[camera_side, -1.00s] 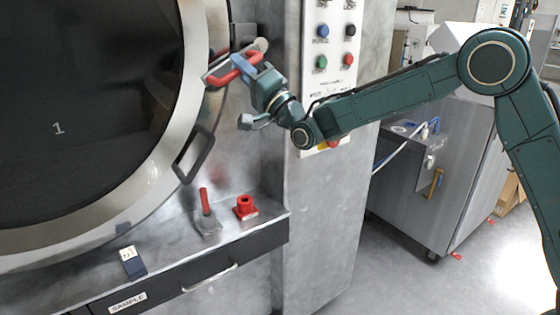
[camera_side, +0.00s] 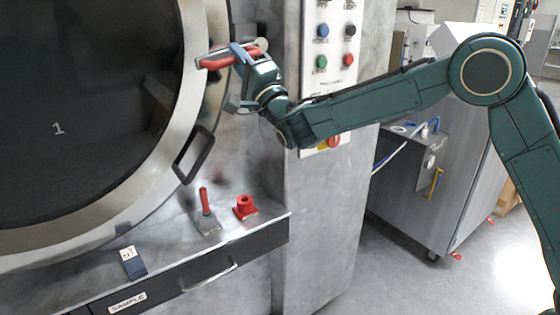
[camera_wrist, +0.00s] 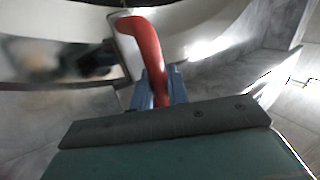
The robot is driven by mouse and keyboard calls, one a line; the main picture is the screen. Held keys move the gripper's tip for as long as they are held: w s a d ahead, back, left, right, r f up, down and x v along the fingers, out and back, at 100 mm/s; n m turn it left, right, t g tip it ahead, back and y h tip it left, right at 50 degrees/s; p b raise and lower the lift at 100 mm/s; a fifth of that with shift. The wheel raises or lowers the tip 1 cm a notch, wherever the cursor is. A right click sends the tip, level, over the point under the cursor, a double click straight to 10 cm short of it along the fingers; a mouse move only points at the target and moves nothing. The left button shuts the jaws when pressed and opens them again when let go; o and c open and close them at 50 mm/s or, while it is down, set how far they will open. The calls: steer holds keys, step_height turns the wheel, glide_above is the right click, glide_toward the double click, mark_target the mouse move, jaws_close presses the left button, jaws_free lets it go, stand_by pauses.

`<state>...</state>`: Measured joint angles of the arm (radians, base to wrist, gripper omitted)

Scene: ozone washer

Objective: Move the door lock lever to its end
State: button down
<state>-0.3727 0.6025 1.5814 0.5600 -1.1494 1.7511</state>
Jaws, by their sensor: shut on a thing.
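The door lock lever (camera_side: 216,62) has a red grip and sits at the right rim of the round door, in the upper middle of the side view. In the wrist view the lever's red grip (camera_wrist: 146,48) stands between the blue fingers and leans up to the left. My gripper (camera_side: 240,56) is shut on the lever, with its blue fingers on either side of the red grip. In the wrist view my gripper (camera_wrist: 160,97) hides the lower part of the grip.
The large round door (camera_side: 195,100) fills the left. A black loop handle (camera_side: 193,154) is on its rim below. A button panel (camera_side: 335,60) stands right of my gripper. A small red-handled lever (camera_side: 205,200) and a red block (camera_side: 244,206) are on the ledge (camera_side: 165,250).

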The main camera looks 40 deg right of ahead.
steer(key=shift+r, duration=0.25)
steer(key=c, duration=1.4)
jaws_free()
steer(key=shift+c, duration=0.2)
steer(key=shift+f, duration=0.1)
steer(key=shift+s+f, duration=0.1)
steer(key=shift+f, duration=0.05)
steer(key=shift+s, duration=0.1)
steer(key=v, duration=0.6)
steer(key=shift+s+f, duration=0.3)
steer(key=shift+s, duration=0.05)
steer(key=shift+s, duration=0.1)
